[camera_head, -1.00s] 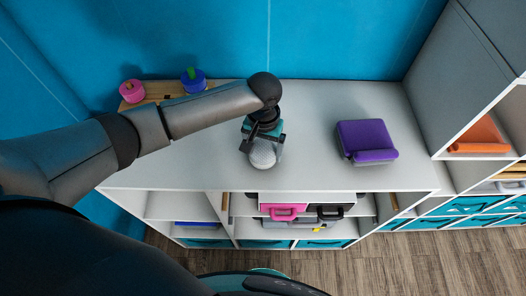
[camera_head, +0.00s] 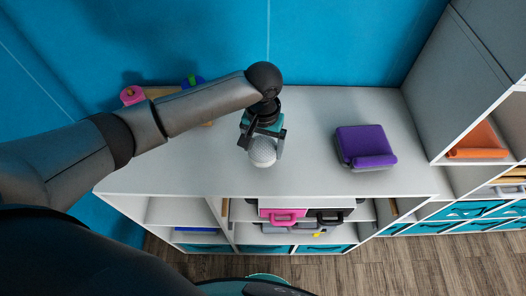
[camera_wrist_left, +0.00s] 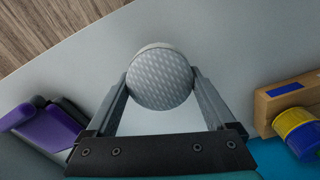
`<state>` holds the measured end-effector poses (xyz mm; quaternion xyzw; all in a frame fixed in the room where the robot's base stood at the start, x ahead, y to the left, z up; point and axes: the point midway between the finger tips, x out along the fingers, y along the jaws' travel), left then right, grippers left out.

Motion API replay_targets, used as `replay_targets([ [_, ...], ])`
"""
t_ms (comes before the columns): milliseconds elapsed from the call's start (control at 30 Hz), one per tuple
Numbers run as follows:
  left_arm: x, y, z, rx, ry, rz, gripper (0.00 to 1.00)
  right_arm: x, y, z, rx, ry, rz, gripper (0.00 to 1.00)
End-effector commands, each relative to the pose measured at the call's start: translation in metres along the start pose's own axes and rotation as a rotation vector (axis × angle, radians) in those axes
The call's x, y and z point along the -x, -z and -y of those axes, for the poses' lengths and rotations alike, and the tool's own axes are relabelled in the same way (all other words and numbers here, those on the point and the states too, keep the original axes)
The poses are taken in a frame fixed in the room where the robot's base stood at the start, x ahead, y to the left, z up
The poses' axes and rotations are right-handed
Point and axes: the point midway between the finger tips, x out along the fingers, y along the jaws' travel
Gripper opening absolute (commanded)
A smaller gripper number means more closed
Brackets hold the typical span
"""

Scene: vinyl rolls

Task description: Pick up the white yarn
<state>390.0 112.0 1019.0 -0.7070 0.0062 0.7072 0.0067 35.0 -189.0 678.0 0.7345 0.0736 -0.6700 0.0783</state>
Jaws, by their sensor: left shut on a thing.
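In the left wrist view the yarn (camera_wrist_left: 160,78) sits between the two finger ends, touching both. My left gripper (camera_head: 262,147) is shut on it from above. Whether the yarn touches the shelf top or hangs just above it, I cannot tell. My right gripper is not in view.
A wooden block with a pink roll (camera_head: 132,95) and a blue roll stands at the back left, partly behind my arm. Shelf top around the yarn is clear.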

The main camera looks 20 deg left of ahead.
Motion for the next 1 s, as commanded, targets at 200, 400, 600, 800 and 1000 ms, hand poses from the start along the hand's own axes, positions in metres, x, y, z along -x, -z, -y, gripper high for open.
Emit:
replay_targets([
  [200,0.067,0.002,-0.001,-0.003,-0.003,-0.007,0.33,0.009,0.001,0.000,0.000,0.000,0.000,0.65],
  [400,0.119,0.001,-0.001,-0.003,-0.003,-0.006,0.33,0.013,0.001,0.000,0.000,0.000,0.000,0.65],
  [600,0.150,0.001,0.000,-0.001,-0.001,-0.003,0.33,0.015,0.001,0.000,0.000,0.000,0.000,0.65],
  [800,0.160,0.000,0.000,-0.001,0.000,0.000,0.33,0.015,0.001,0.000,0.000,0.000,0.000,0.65],
  [1000,0.160,0.000,0.000,-0.001,-0.001,0.000,0.33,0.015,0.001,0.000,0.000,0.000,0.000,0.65],
])
